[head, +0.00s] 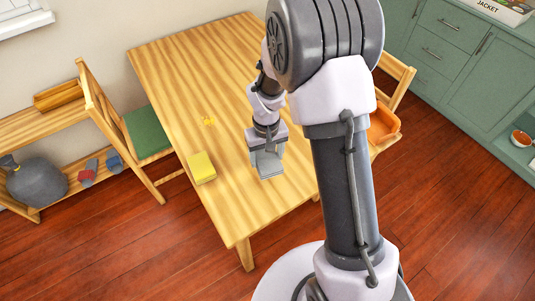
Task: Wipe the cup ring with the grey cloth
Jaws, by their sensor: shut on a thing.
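The grey cloth (270,170) is a small folded pad at the near part of the wooden table (225,65). My gripper (267,151) points down and is shut on the cloth. The cloth is at or just above the tabletop; I cannot tell whether it touches. A small yellow mark (208,120) lies on the table to the left of and beyond my gripper. I cannot make out a clear cup ring; my arm hides part of the tabletop.
A yellow sponge-like block (201,167) lies near the table's left edge. A chair with a green seat (148,131) stands at the left, and another chair (393,78) with an orange bin (383,124) at the right. Green cabinets (455,60) line the back right.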

